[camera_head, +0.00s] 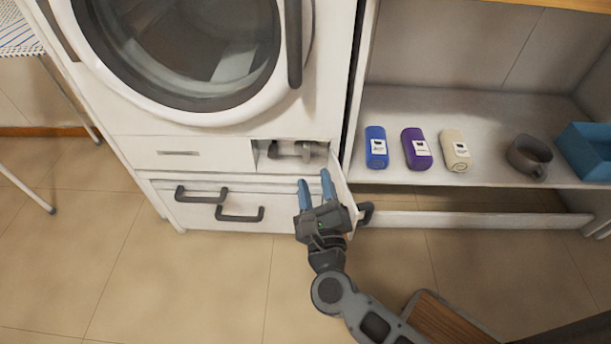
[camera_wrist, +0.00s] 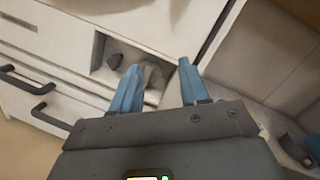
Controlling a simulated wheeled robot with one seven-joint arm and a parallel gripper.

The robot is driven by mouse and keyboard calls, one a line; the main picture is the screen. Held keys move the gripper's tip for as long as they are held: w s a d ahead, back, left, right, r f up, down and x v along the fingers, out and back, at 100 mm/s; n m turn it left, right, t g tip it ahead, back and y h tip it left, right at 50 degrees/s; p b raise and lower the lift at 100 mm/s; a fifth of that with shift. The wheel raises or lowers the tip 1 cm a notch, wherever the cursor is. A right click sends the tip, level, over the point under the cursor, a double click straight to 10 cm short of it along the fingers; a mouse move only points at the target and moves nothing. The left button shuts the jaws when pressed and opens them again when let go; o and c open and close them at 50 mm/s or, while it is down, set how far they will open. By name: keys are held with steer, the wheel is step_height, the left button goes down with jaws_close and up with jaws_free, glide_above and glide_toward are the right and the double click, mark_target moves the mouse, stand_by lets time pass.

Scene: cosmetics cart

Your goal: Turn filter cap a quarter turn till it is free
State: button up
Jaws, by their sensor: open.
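The filter cap (camera_head: 306,151) is a grey part with a grip, set inside the small open recess (camera_head: 268,163) low on the front of the white washing machine (camera_head: 210,150). In the wrist view my gripper (camera_wrist: 158,82) points toward the recess. Neither finger visibly touches the cap.
The opened flap (camera_head: 342,190) stands out at the recess's right, close beside my gripper. Drawers with dark handles (camera_head: 240,214) lie below.

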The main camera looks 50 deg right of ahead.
mark_target(306, 152)
steer(key=w+d+f+m+g+b, duration=0.1)
steer(key=w+d+f+m+b, duration=0.1)
steer(key=w+d+m, duration=0.1)
steer(key=w+d+f+m+g+h+b, duration=0.1)
steer(key=w+d+f+m, duration=0.1)
steer(key=w+d+f, duration=0.1)
steer(key=w+d+f+m+g+b, duration=0.1)
steer(key=w+d+f+m+b, duration=0.1)
steer(key=w+d, duration=0.3)
steer(key=shift+w+f+m+b, duration=0.3)
steer(key=shift+w+m, duration=0.05)
steer(key=shift+m, duration=0.45)
jaws_close()
